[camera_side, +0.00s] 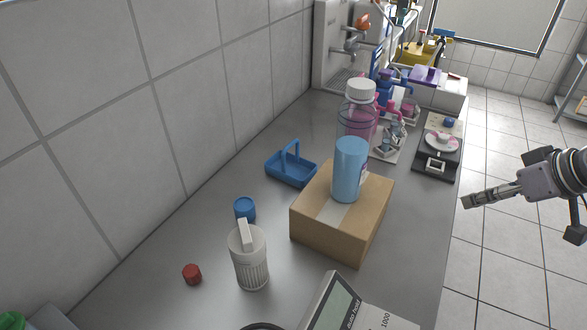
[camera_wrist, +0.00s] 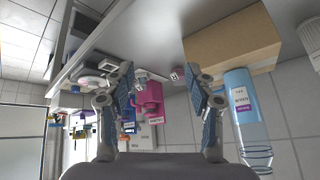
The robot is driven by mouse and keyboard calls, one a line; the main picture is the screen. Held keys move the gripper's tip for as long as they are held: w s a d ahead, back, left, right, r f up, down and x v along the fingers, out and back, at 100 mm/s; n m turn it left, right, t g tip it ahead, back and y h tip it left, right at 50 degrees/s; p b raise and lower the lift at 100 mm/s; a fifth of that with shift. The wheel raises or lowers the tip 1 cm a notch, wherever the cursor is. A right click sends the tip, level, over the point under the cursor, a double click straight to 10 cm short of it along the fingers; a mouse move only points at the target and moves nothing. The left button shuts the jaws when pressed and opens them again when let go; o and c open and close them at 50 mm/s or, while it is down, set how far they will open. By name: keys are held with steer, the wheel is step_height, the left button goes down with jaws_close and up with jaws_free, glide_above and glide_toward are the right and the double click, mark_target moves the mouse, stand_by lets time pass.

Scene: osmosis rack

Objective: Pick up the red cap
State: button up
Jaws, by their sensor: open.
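The red cap (camera_side: 192,274) lies on the grey bench at the lower left of the side view, left of a white ribbed container. My gripper (camera_side: 466,202) is at the right of the side view, out past the bench's right edge and far from the cap. In the wrist view my gripper (camera_wrist: 160,80) shows its two fingers wide apart with nothing between them. The red cap is not visible in the wrist view.
A white ribbed container (camera_side: 250,262) and a blue cap (camera_side: 244,208) stand near the red cap. A cardboard box (camera_side: 330,237) bearing a blue bottle (camera_side: 349,172) stands between my gripper and the cap. A blue basket (camera_side: 290,170) is behind. A scale (camera_side: 345,305) is in front.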

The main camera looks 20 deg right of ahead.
steer(key=w+a+r+n+g+y, duration=0.1)
steer(key=w+a+r+n+y, duration=0.1)
steer(key=w+a+r+y, duration=0.5)
steer(key=w+a+r+n+g+y, duration=0.15)
steer(key=a+r, duration=0.35)
steer(key=r, duration=0.7)
steer(key=w+a+r+n+y, duration=0.3)
steer(key=w+a+r+y, duration=0.15)
steer(key=a+r, duration=0.35)
steer(key=g+h, duration=0.2)
steer(key=h, duration=1.1)
glide_toward(191, 271)
steer(key=shift+x, duration=4.65)
